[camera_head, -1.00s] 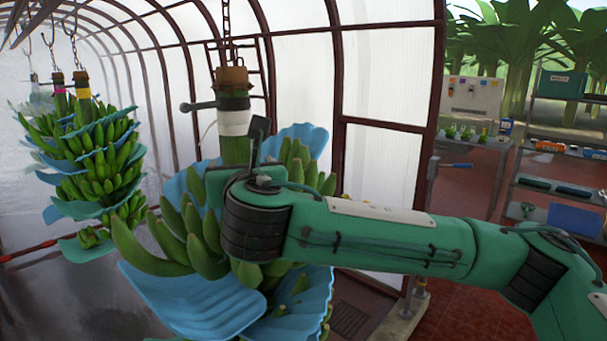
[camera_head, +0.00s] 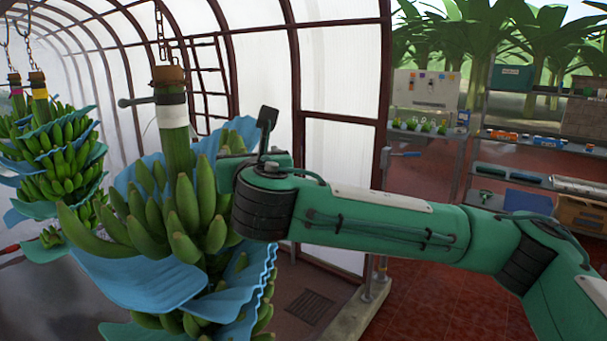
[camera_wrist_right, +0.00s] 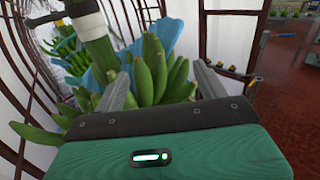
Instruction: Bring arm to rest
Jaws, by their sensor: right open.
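My right arm (camera_head: 390,220) is green with black joints and reaches in from the right, its wrist in front of the near banana bunch. My right gripper (camera_head: 232,165) is mostly hidden behind the wrist there. In the right wrist view, its two grey fingers stand apart and empty (camera_wrist_right: 163,88), with green bananas beyond the gap. The near bunch (camera_head: 185,220) hangs from a stem (camera_head: 178,140) with a white band and has blue sheets between its hands. I cannot tell whether the gripper touches it. My left gripper is not in view.
More banana bunches (camera_head: 58,165) hang at the left on chains. A dark red door frame (camera_head: 292,90) and translucent walls stand behind. Shelves (camera_head: 510,170) with tools and boxes stand at the back right. Red tiled floor (camera_head: 420,310) lies open below the arm.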

